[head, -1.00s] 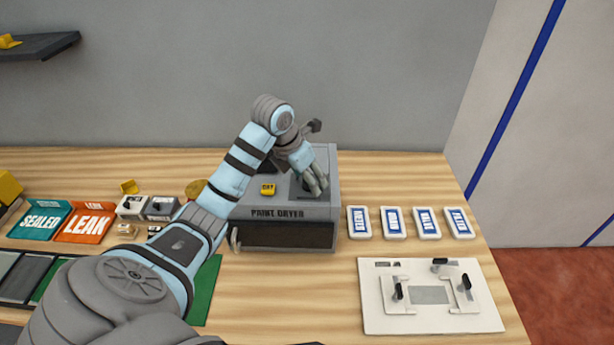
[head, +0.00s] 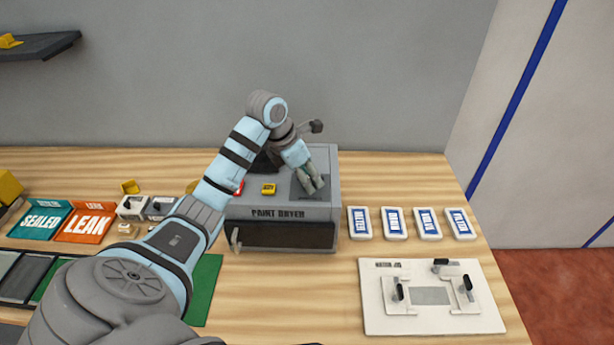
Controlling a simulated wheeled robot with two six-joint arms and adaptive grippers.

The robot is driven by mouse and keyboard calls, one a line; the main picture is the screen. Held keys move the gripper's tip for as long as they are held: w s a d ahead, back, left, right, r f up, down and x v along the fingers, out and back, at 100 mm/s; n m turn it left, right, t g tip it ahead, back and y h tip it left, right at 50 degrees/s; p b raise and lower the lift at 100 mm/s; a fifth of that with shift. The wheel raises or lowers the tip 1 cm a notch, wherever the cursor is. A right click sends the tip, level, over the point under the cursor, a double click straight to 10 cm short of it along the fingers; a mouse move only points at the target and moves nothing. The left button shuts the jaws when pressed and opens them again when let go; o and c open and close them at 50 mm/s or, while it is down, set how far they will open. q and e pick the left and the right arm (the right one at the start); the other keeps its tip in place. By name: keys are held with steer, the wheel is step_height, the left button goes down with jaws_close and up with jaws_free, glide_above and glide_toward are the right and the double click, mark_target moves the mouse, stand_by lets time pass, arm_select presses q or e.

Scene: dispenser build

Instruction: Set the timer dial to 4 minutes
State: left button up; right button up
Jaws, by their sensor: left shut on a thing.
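The paint dryer (head: 276,213) is a grey box on the table with a dark front window and its name on the upper front edge. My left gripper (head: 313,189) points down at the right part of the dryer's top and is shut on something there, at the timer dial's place. The fingers hide the dial, so its pointer and the minute marks cannot be read. A yellow button (head: 268,189) sits on the dryer's top left of the gripper, and a red part (head: 239,188) shows beside my arm. My right gripper is not in view.
Several white labelled cards (head: 393,223) lie in a row right of the dryer. A white fixture board (head: 432,296) with black-handled clamps lies in front of them. A teal SEALED tray (head: 40,221) and an orange LEAK tray (head: 86,223) are at the left.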

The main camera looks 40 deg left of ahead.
arm_select(q)
steer(key=m+h, duration=0.1)
steer(key=m, duration=0.2)
steer(key=m+g, duration=0.1)
steer(key=m, duration=0.1)
steer(key=shift+w+a+m+h, duration=0.15)
steer(key=shift+m+h, duration=0.25)
stand_by(0.3)
steer(key=o, duration=1.2)
steer(key=shift+w+g, duration=0.1)
steer(key=shift+g, duration=0.2)
steer(key=shift+c, duration=0.2)
steer(key=v, duration=0.5)
steer(key=shift+r, duration=0.15)
steer(key=s+a, duration=0.2)
steer(key=a, duration=0.1)
steer(key=s+a, duration=0.5)
steer(key=a, duration=0.1)
steer(key=shift+s+a+f, duration=0.2)
steer(key=shift+s+a, duration=0.05)
steer(key=shift+a, duration=0.1)
steer(key=shift+w+d, duration=0.1)
